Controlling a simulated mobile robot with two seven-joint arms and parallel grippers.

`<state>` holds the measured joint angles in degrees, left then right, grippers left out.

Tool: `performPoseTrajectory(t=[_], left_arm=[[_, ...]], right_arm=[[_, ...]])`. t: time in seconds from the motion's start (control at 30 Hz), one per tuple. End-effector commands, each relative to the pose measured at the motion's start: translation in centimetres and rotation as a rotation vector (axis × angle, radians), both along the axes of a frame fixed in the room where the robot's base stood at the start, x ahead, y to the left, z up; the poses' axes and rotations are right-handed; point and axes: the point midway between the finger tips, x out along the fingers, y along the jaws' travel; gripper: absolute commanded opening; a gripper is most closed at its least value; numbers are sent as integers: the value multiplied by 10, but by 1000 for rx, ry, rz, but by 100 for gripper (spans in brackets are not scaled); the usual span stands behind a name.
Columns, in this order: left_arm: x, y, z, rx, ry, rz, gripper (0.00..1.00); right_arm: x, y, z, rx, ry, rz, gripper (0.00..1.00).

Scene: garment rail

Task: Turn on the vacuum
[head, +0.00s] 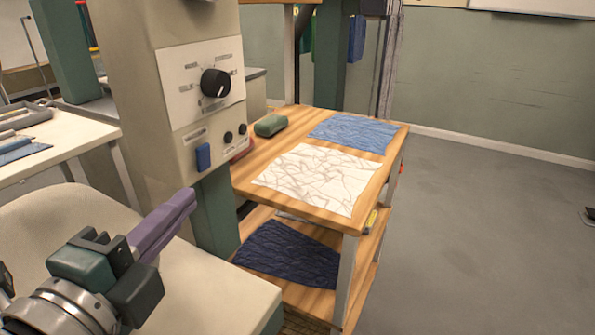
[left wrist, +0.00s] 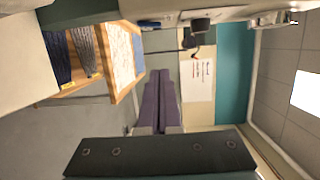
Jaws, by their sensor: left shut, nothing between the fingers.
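A beige control column (head: 150,110) stands in front of me with a white panel. The labels are too small to read, so I cannot tell which control is the vacuum's. My left gripper (head: 188,197) is shut and empty, its purple fingers below and slightly left of the blue switch, apart from it. In the left wrist view the closed fingers (left wrist: 159,73) point at open room. My right gripper is not in view.
A wooden shelf table (head: 390,170) right of the column holds a white cloth (head: 318,178), a blue cloth (head: 352,132) and a green block (head: 270,125). Dark cloth (head: 288,252) lies on its lower shelf. A pale padded surface (head: 215,285) lies beneath my arm.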

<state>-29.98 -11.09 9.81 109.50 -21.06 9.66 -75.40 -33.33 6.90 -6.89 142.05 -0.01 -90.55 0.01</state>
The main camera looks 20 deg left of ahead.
Motion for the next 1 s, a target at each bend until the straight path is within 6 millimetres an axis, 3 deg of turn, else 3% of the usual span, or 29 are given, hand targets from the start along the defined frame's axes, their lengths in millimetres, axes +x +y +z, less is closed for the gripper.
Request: performPoseTrajectory(t=[0.03, 0.17, 0.67, 0.83, 1.0], left_arm=[[-1, -1, -18, 34, -16, -4, 0], [-2, -3, -24, 99, -49, -14, 0], [0, -4, -22, 123, -61, -17, 0], [19, -1, -20, 123, -65, -18, 0], [54, 5, -19, 123, -65, -18, 0]], right_arm=[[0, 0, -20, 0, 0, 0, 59], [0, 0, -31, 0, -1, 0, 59], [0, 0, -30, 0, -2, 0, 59], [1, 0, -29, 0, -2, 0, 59], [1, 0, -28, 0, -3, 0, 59]])
